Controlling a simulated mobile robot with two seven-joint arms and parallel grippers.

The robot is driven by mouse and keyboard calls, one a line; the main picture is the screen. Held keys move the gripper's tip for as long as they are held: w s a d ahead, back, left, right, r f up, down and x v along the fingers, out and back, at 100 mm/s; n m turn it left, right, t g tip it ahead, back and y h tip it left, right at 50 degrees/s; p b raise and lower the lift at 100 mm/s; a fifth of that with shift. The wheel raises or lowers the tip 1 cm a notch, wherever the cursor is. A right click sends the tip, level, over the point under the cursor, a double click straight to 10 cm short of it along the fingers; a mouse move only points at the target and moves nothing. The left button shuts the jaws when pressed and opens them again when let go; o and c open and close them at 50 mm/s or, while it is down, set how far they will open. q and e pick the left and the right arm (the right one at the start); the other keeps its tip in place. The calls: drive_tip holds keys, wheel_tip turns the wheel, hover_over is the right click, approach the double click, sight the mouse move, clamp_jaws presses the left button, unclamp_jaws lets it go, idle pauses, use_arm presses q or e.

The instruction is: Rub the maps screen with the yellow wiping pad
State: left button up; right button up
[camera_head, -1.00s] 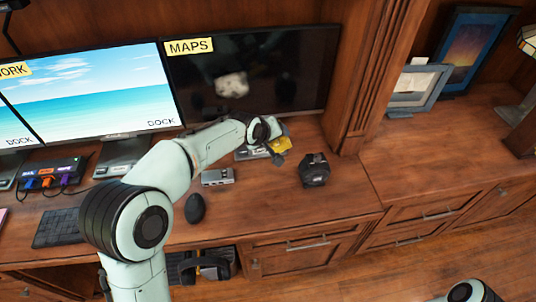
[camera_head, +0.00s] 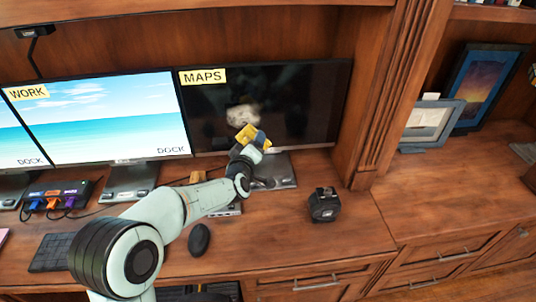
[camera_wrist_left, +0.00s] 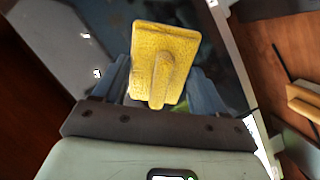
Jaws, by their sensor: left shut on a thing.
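The maps screen (camera_head: 300,100) is the dark monitor with a yellow MAPS label, right of the bright work screen. A pale greyish smudge (camera_head: 243,115) marks its middle left. My left gripper (camera_head: 251,143) is shut on the yellow wiping pad (camera_head: 246,132) and holds it up at the screen's lower part, just below the smudge. In the left wrist view the pad (camera_wrist_left: 172,48) sits by its raised grip between the fingers, its broad back showing. I cannot tell whether its far face touches the screen. My right gripper is not in view.
The work screen (camera_head: 116,117) stands to the left. A hub with cables (camera_head: 58,196), a mouse (camera_head: 199,239), a small wooden block (camera_head: 198,177) and a black device (camera_head: 324,205) are on the desk. A wood pillar (camera_head: 385,90) borders the maps screen on the right.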

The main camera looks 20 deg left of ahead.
sight(228, 119)
use_arm(q)
drive_tip(key=s+a+r+n+y, duration=0.1)
drive_tip(key=s+a+n+y, duration=0.2)
drive_tip(key=a+y, duration=0.25)
drive_tip(key=p+x, duration=0.2)
drive_tip(key=x, duration=0.4)
drive_tip(key=shift+a, duration=0.3)
drive_tip(key=shift+x, duration=1)
drive_tip(key=shift+w+d+h, duration=0.1)
drive_tip(key=shift+d+h, duration=0.05)
drive_tip(key=shift+h, duration=0.2)
